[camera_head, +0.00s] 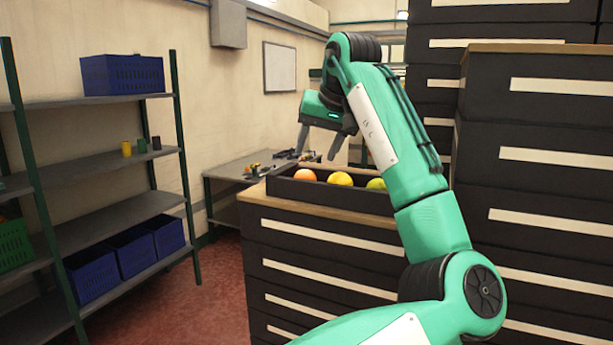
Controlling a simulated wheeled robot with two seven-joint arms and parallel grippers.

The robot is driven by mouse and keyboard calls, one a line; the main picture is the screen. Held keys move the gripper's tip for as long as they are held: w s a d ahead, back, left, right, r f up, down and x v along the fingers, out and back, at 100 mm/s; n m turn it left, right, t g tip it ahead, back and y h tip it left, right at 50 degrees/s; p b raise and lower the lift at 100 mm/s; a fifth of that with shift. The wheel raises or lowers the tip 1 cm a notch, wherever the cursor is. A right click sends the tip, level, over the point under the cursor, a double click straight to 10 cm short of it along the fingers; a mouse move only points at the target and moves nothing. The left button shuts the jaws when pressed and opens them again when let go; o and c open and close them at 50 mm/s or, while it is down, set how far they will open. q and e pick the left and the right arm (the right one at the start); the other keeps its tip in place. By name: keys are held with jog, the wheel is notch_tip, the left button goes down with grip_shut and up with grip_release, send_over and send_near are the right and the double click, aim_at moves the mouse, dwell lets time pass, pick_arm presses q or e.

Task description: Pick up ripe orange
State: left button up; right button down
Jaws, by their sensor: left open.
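A black tray (325,196) on the wooden top of a drawer cabinet holds three fruits in a row. The left one is an orange-coloured fruit (305,175). The middle one is a yellow fruit (340,178). My right gripper is not in view.
The drawer cabinet (315,262) has taller dark drawer stacks (540,160) to its right. A metal shelf (95,102) with blue crates (122,76) stands at the left. A grey workbench (240,168) with small tools is behind the cabinet. Red floor is clear between shelf and cabinet.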

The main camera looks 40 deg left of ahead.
aim_at(308, 172)
pick_arm(q)
jog(key=x, duration=0.3)
jog(key=shift+w+r+p, duration=0.1)
jog(key=shift+w+p, duration=0.05)
jog(key=shift+p, duration=0.15)
jog(key=shift+w+a+f+p, duration=0.2)
jog(key=shift+a+f+p, duration=0.2)
jog(key=shift+f+p, duration=0.15)
jog(key=p+x, duration=0.2)
jog(key=x, duration=0.2)
jog(key=shift+w+a, duration=0.15)
jog(key=shift+f, duration=0.25)
jog(key=c, duration=0.7)
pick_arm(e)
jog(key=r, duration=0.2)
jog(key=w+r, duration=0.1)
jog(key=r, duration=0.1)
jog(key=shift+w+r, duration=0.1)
